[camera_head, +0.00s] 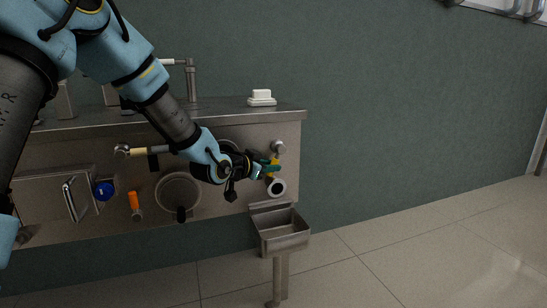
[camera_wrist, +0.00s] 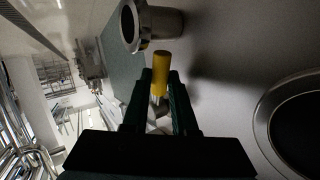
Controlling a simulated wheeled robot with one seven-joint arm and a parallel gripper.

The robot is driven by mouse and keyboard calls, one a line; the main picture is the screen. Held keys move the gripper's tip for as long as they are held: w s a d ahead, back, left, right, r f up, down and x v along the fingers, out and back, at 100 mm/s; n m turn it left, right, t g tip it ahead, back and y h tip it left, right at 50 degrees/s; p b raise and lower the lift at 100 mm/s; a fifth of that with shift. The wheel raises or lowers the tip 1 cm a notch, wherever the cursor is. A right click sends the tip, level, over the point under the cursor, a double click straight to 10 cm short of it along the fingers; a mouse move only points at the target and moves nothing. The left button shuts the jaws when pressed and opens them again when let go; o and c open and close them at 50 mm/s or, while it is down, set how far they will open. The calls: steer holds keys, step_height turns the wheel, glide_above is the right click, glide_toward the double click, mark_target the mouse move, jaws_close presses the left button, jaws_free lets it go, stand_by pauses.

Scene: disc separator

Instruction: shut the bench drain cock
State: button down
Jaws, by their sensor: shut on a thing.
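The bench drain cock, as far as I can tell, is the valve with a yellow handle (camera_head: 275,161) at the right end of the steel bench front. The yellow handle also shows in the wrist view (camera_wrist: 160,72), standing up between the fingers. My gripper (camera_head: 267,169) has its dark green fingers shut on this handle, as the wrist view (camera_wrist: 160,95) also shows. A round steel fitting (camera_wrist: 150,24) lies just beyond the handle tip. The fingers and wrist hide much of the valve body.
A steel basin on a post (camera_head: 282,238) stands below the valve. The bench front also carries a round dark-handled cover (camera_head: 178,190), an orange handle (camera_head: 134,200), a blue knob (camera_head: 104,190) and a hatch (camera_head: 45,198). A soap dish (camera_head: 262,102) sits on top. Floor at right is clear.

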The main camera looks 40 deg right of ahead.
step_height(320, 180, up, 6)
steer(key=a+m+t+y+p, duration=0.1)
steer(key=m+y+p, duration=0.3)
steer(key=y+p, duration=0.6)
steer(key=shift+w+a+t+y, duration=0.35)
steer(key=shift+t+y, duration=0.15)
steer(key=shift+t, duration=0.1)
steer(key=shift+f, duration=0.15)
steer(key=c, duration=1)
jaws_free()
